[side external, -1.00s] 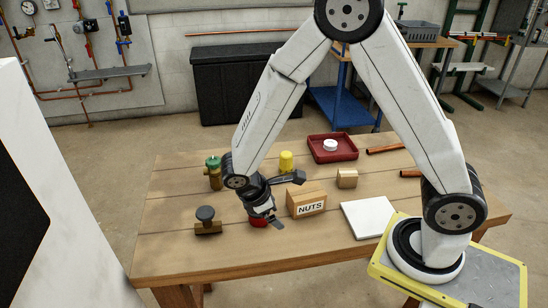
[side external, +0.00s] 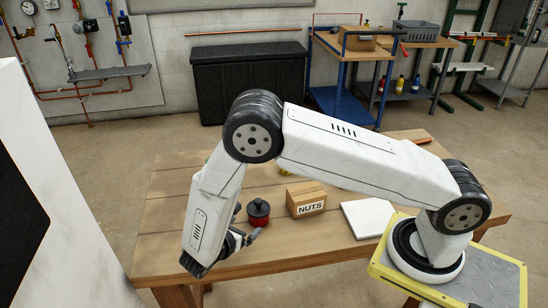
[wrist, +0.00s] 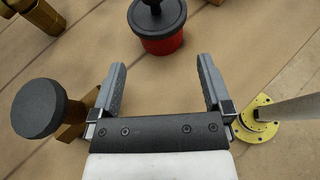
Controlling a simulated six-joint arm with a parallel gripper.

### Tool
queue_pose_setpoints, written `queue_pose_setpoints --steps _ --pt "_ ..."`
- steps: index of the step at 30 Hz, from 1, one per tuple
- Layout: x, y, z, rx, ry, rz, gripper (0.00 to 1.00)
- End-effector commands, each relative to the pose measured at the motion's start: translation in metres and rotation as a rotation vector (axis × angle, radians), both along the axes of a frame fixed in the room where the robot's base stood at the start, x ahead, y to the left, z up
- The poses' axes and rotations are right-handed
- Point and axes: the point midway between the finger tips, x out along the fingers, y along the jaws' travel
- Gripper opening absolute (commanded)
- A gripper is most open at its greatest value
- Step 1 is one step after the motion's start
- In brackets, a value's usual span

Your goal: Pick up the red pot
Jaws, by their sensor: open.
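The red pot (side external: 259,220) has a black lid with a black knob and stands upright on the wooden table, left of the NUTS box. In the wrist view the red pot (wrist: 161,43) is at the top, just beyond the fingertips and roughly centred between them. My gripper (wrist: 162,66) is open, with nothing between its fingers. In the side view my gripper (side external: 249,237) is low at the near left side of the pot. My forearm hides part of the gripper there.
The NUTS box (side external: 306,198) stands close right of the pot, and a white slab (side external: 367,218) lies farther right. In the wrist view a black-knobbed brass fitting (wrist: 40,108) is beside the left finger. A yellow flange (wrist: 254,120) with a grey post is beside the right finger.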

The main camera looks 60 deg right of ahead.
Motion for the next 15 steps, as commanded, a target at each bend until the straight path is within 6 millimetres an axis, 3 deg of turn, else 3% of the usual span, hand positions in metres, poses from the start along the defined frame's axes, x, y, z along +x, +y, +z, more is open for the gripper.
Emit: queue_pose_setpoints --steps 15 --pt "0.003 -0.024 -0.010 0.002 0.000 -0.001 1.00"
